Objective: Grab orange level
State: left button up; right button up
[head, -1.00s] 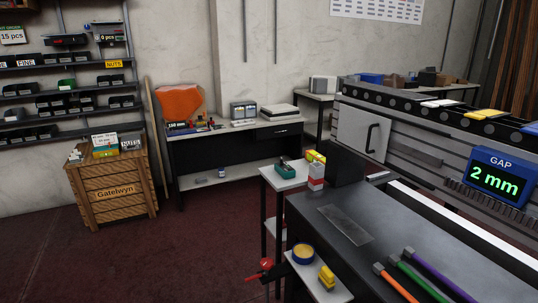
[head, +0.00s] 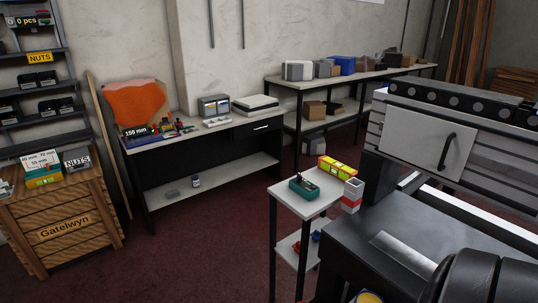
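I cannot make out an orange level for certain. A large orange rounded piece (head: 138,103) stands on the back-left workbench (head: 205,133), behind a dark "150 mm" label and several small coloured items (head: 170,128) too small to tell. A small side table (head: 312,203) in the middle holds a green-teal tool or box (head: 303,188) and a yellow-and-red box (head: 336,169). Neither of my grippers shows. A dark rounded part at the bottom right seems to be my own arm and hides part of the machine table.
A dark machine table (head: 365,235) with a clear plate fills the lower right. A grey machine with a handled door (head: 432,135) stands above it. A wooden "Gatelwyn" crate (head: 65,228) stands at left. A long bench (head: 350,78) with boxes runs behind. Red floor between is clear.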

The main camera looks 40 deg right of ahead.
aim_at(338, 170)
jog(key=i+z, duration=0.2)
jog(key=i, duration=0.5)
jog(key=i+j+z, duration=0.2)
jog(key=i, duration=0.55)
jog(key=i+l+z, duration=0.1)
jog(key=i+z, duration=0.5)
jog(key=z, duration=0.15)
jog(key=i+j+z, duration=0.1)
jog(key=i+z, duration=0.15)
jog(key=z, duration=0.15)
jog(key=i+j+z, duration=0.2)
jog(key=z, duration=0.2)
jog(key=i, duration=0.1)
